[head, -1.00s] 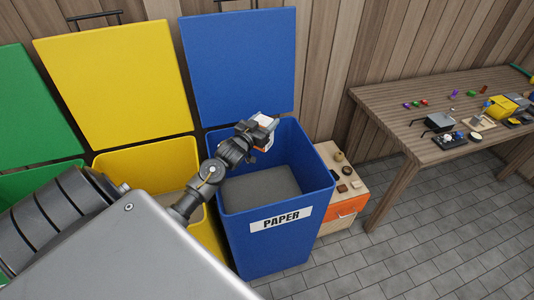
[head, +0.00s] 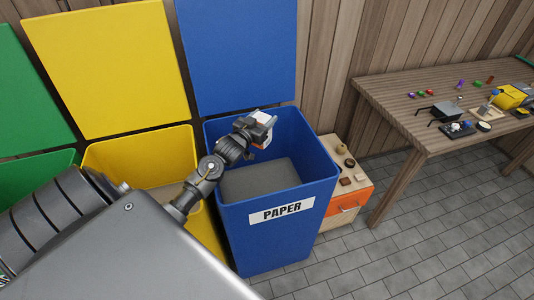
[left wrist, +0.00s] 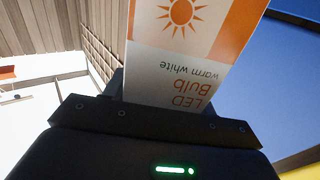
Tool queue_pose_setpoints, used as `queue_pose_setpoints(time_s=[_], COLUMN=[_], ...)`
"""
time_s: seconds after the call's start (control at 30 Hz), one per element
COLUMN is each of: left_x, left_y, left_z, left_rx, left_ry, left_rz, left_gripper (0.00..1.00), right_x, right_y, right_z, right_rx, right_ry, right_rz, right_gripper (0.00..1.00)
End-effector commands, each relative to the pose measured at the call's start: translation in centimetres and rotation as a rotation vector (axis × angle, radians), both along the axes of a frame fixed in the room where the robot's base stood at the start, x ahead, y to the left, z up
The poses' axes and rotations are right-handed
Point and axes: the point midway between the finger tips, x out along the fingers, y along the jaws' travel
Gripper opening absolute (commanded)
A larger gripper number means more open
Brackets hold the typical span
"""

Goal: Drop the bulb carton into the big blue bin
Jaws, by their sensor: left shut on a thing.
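The bulb carton (left wrist: 190,50), white and orange with "LED Bulb warm white" printed on it, is held in my left gripper (left wrist: 165,105). In the head view only a small part of the carton (head: 264,117) shows at the tip of my left gripper (head: 268,128). The gripper is shut on it over the back part of the big blue bin (head: 278,238). The bin is marked PAPER, its lid (head: 240,50) stands open, and a grey surface shows inside. My right gripper is not in view.
An open yellow bin (head: 140,150) and a green bin (head: 35,180) stand to the left. A small cabinet (head: 345,200) with an orange drawer stands right of the blue bin. A wooden workbench (head: 400,92) with several small items is farther right.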

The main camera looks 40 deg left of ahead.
Motion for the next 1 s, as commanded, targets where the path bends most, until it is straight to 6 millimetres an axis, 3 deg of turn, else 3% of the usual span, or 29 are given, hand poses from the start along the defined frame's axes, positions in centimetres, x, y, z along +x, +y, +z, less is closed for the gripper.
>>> queue_pose_setpoints(time_s=[0.27,0.3,0.47,0.77,1.0], left_x=[0.0,0.0,0.0,-0.2,-3.7], left_y=[0.0,0.0,0.0,0.0,-0.4], left_z=[-0.1,-0.1,-0.1,-0.2,-0.3], left_rx=[0.000,0.000,0.001,0.000,0.001], left_ry=[0.000,0.000,0.000,0.001,0.002], left_rz=[0.000,0.000,0.000,0.000,0.000], left_gripper=[0.34,0.61,0.81,0.81,0.81], right_x=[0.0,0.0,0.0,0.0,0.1], right_y=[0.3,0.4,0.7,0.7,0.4], right_z=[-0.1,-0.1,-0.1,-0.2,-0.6], right_rx=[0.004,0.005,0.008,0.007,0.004], right_ry=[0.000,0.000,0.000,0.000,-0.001], right_rz=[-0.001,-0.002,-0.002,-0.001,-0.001], right_gripper=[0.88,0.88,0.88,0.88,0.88])
